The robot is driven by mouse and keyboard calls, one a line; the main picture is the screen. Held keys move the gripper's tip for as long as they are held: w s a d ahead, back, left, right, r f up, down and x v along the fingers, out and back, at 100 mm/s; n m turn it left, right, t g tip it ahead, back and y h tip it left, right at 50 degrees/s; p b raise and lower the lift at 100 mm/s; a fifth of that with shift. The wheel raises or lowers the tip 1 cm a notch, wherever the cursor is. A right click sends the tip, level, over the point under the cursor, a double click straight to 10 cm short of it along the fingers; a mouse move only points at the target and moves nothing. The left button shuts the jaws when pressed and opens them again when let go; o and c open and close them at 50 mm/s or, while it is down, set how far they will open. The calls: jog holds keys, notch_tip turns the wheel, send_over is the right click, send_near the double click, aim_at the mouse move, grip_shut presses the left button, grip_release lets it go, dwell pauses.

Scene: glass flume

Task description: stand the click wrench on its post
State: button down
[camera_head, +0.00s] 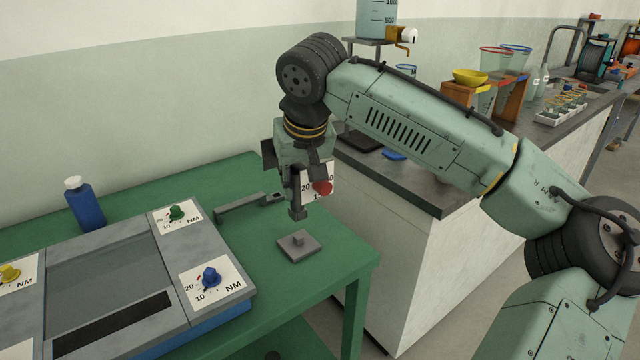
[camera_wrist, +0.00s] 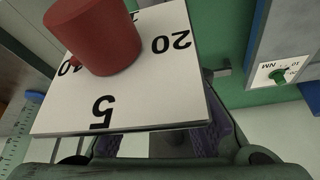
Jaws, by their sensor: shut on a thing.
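My gripper (camera_head: 302,172) is shut on the click wrench, which hangs upright above the green table. The wrench carries a white dial card (camera_head: 307,181) with a red knob (camera_head: 323,188). Its dark lower end (camera_head: 298,213) points down. In the wrist view, the dial card (camera_wrist: 150,105) and red knob (camera_wrist: 95,35) hide most of the grip. The post (camera_head: 299,238) is a short stub on a square grey base (camera_head: 286,250) on the table near its right edge. The wrench's lower end appears above the post, with a visible gap between them.
A grey bar-shaped piece (camera_head: 240,207) lies behind the post to the left. A grey box (camera_head: 110,262) with several coloured dials fills the left of the table (camera_head: 345,262). A blue bottle (camera_head: 86,208) stands behind it. A dark-topped counter (camera_head: 425,190) adjoins at right.

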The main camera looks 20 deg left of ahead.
aim_at(298, 210)
jog(key=shift+f+b, duration=2)
jog(key=shift+f, duration=0.1)
jog(key=shift+f+b, duration=0.65)
jog(key=shift+f, duration=0.5)
jog(key=c, duration=1.3)
grip_release()
jog(key=shift+s, duration=0.1)
jog(key=v, duration=1.2)
